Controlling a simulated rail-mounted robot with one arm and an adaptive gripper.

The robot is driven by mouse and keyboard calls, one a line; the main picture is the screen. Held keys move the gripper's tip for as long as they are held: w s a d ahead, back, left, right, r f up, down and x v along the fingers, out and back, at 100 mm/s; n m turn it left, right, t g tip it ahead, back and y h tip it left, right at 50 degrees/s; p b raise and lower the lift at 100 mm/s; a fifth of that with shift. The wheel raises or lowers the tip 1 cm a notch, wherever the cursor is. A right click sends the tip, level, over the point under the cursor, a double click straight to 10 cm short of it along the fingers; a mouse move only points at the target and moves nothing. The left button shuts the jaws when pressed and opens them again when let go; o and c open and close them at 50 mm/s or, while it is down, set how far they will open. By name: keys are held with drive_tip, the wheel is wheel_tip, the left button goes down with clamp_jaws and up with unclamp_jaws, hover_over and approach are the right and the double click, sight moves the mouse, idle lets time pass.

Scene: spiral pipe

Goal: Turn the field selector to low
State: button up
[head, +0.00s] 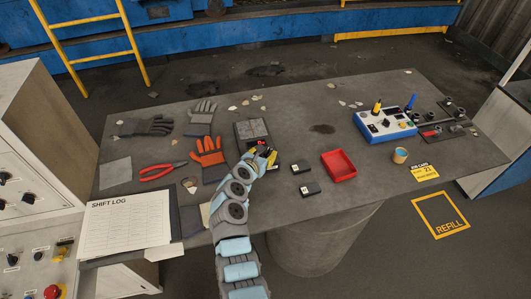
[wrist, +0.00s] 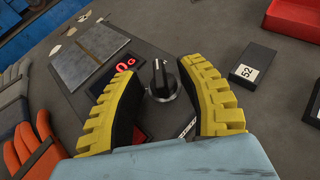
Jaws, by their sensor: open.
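A black rotary knob (wrist: 159,80) on a round base, with a pale pointer line, stands between my fingers in the wrist view. I take it for the field selector. Its line points roughly up in the picture. My gripper (wrist: 157,72) is open, with one yellow ridged finger on each side of the knob and visible gaps between. A dark panel with a red lit display (wrist: 122,69) lies just left of the knob, partly covered by the left finger. In the head view my gripper (head: 262,156) hides the knob. Any low marking is hidden or unreadable.
Small black blocks (head: 300,167) and a red tray (head: 339,165) lie right of my gripper. Orange and grey gloves (head: 208,150) and red pliers (head: 160,172) lie left. A dark plate (head: 252,130) lies just beyond. A blue-and-white device (head: 384,125) stands far right.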

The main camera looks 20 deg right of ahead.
clamp_jaws()
